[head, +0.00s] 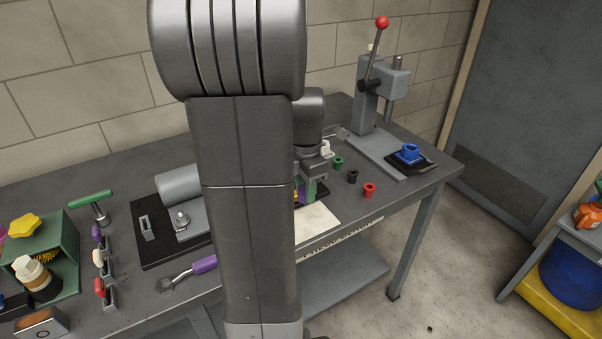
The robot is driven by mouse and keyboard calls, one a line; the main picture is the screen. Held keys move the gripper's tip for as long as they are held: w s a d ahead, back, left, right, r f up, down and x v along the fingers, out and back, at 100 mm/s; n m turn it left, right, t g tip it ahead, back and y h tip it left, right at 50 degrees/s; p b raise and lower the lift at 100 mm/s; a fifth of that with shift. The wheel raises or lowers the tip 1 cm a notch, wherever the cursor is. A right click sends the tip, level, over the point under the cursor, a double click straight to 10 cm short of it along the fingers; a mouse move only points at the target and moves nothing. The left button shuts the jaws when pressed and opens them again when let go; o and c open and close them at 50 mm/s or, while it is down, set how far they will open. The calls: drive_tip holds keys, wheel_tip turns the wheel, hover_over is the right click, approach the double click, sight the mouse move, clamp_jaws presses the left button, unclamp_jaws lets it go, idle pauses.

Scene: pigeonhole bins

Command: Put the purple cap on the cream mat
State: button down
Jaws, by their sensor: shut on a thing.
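My gripper (311,188) points down over the bench just beyond the cream mat (317,224), and my own arm hides much of it. It is shut on the purple cap (300,191), of which only a small purple patch shows at the arm's edge. A little green and yellow shows beside it; I cannot tell what these belong to. The cream mat lies flat near the bench's front edge, its left part hidden behind my arm. No object shows on its visible part.
Green (338,162), black (352,176) and red (369,190) small parts stand right of the gripper. A lever press (367,105) and a blue part (409,153) are farther right. A purple-handled wrench (189,271) and a green bin (58,240) are left.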

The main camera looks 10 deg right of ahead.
sight(305, 223)
drive_tip(key=shift+s, duration=0.15)
drive_tip(key=shift+f+b, duration=2.65)
drive_tip(key=shift+f, duration=1.35)
drive_tip(key=shift+f, duration=0.35)
drive_tip(key=c, duration=1.3)
unclamp_jaws()
drive_tip(key=o, duration=0.6)
drive_tip(key=shift+c, duration=0.2)
drive_tip(key=shift+r, duration=0.1)
